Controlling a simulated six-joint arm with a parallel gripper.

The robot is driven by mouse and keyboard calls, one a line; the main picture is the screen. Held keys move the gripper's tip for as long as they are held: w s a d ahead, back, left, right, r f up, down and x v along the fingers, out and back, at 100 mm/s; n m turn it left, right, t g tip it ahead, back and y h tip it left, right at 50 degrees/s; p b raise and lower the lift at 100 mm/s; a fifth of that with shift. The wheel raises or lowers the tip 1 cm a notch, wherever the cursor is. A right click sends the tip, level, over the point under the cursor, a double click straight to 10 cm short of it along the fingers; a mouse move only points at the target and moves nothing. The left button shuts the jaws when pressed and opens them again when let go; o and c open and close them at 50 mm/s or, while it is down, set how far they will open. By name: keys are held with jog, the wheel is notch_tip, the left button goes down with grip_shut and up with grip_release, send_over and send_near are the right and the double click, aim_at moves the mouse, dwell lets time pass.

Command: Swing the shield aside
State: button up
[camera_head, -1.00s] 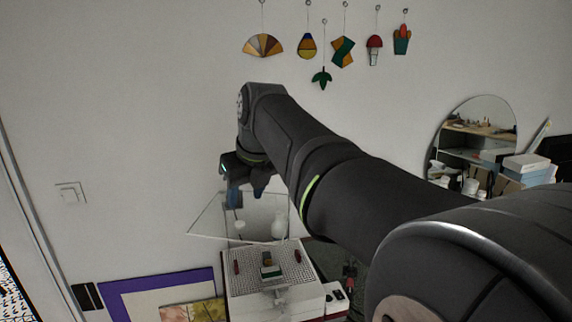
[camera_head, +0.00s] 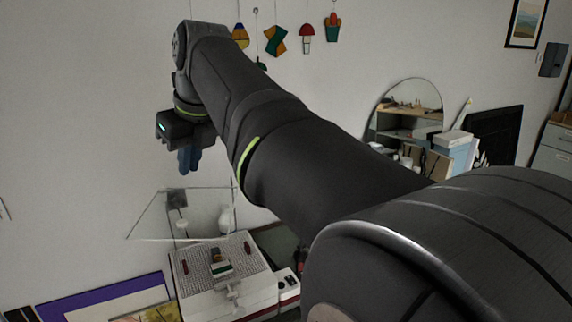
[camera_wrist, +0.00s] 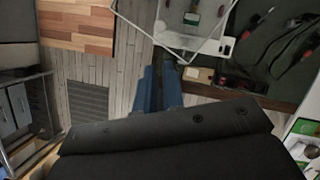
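The shield (camera_head: 152,225) is a clear, thin-edged panel standing tilted over the white grinder-like machine (camera_head: 255,296) in the head view. A dark square piece sits at its upper part. In the wrist view the shield (camera_wrist: 140,25) shows as a pale-edged clear pane at the top, beyond my fingertips. My gripper (camera_head: 188,168) is above the shield in the head view, pointing down, with a visible gap to it. Its two blue fingers (camera_wrist: 158,75) lie close together in the wrist view, with nothing seen between them. A small coloured block (camera_head: 221,262) sits on the machine's grid top.
Glass ornaments (camera_head: 275,40) hang on the wall behind my arm. A purple-edged frame (camera_head: 95,296) lies left of the machine. An arched mirror (camera_head: 408,100) and stacked boxes (camera_head: 452,140) stand at the right. The wall area left of my gripper is clear.

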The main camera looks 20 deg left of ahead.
jog(key=w+f+n+g, duration=0.1)
jog(key=w+d+f+n+g, duration=0.1)
jog(key=w+f+n, duration=0.1)
jog(key=w+d+f+n+g, duration=0.1)
jog(key=w+n, duration=0.1)
jog(key=shift+d+f+y, duration=0.1)
jog(key=shift+f+y, duration=0.2)
grip_shut()
jog(key=n+g+y, duration=0.2)
jog(key=n, duration=0.3)
send_near(185, 228)
jog(key=f, duration=0.3)
jog(key=shift+w+d+f, duration=0.3)
jog(key=shift+w, duration=0.1)
jog(key=shift+s+a+f, duration=0.1)
jog(key=shift+s+a, duration=0.2)
jog(key=shift+a, duration=0.25)
jog(key=shift+s+a+f, duration=0.1)
jog(key=shift+s+a, duration=0.2)
jog(key=shift+a, duration=0.2)
jog(key=shift+s+a+f, duration=0.1)
jog(key=shift+s+a, duration=0.2)
jog(key=shift+a, duration=0.3)
jog(key=shift+s, duration=0.1)
